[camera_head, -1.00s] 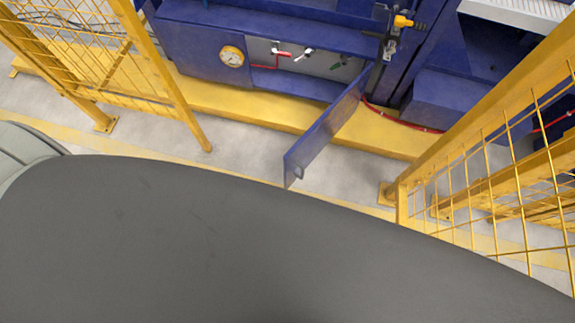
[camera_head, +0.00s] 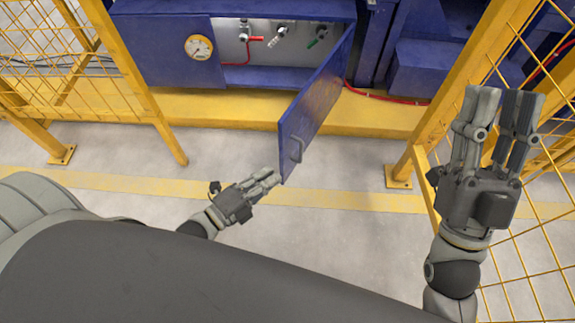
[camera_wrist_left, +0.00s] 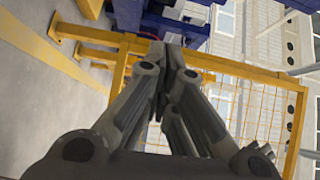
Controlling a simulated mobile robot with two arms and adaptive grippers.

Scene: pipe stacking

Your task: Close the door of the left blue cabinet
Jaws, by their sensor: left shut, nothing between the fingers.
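The blue cabinet door (camera_head: 315,105) stands swung open, hinged at the right of the opening and jutting toward me. Its handle (camera_head: 297,150) is on the face turned right, near the free edge. The blue cabinet (camera_head: 165,48) is open behind it. My left gripper (camera_head: 275,177) is shut and empty, its tips close to the door's lower free corner, on the left side; I cannot tell if they touch. It also shows in the left wrist view (camera_wrist_left: 165,55).
Inside the cabinet are a red valve (camera_head: 250,38) and other valves; a gauge (camera_head: 199,46) is on its front. Yellow mesh fences stand left (camera_head: 135,80) and right (camera_head: 420,130). A yellow plinth (camera_head: 225,105) runs below. Grey floor between the fences is clear.

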